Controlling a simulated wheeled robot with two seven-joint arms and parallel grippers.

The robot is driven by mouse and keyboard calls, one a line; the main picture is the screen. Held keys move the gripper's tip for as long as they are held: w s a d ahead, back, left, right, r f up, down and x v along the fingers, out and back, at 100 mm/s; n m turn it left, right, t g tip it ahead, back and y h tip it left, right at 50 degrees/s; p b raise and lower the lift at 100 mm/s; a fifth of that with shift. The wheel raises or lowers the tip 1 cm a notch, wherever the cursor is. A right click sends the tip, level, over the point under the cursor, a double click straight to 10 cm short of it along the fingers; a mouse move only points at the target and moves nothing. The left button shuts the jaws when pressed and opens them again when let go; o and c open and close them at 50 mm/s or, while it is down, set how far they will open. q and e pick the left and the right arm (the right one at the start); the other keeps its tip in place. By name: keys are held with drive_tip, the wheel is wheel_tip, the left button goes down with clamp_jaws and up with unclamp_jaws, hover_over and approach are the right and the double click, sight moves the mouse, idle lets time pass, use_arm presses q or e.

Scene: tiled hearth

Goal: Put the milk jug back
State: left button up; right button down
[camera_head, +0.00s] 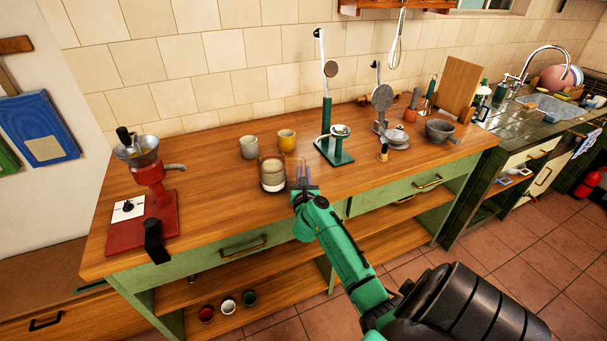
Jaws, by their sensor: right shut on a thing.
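The milk jug (272,176), a cream and brown pot, stands upright near the front edge of the wooden counter, left of the middle. My right gripper (304,174) comes in from the lower right and is at the jug's right side, shut on it. The fingertips are small here and the exact grip is hard to see. I cannot tell whether the jug's base touches the counter. My left gripper is not in view.
A grey cup (249,147) and a yellow mug (287,140) stand close behind the jug. A green stand (334,152) is to the right, a red grinder (155,190) at the left. The counter (222,190) is clear between grinder and jug.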

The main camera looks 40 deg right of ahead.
drive_tip(key=c, duration=0.8)
unclamp_jaws()
drive_tip(key=shift+f, duration=0.15)
drive_tip(key=shift+c, duration=0.2)
drive_tip(key=shift+r, duration=0.3)
drive_tip(key=v, duration=1.2)
drive_tip(key=shift+b, duration=0.3)
drive_tip(key=shift+f, duration=0.1)
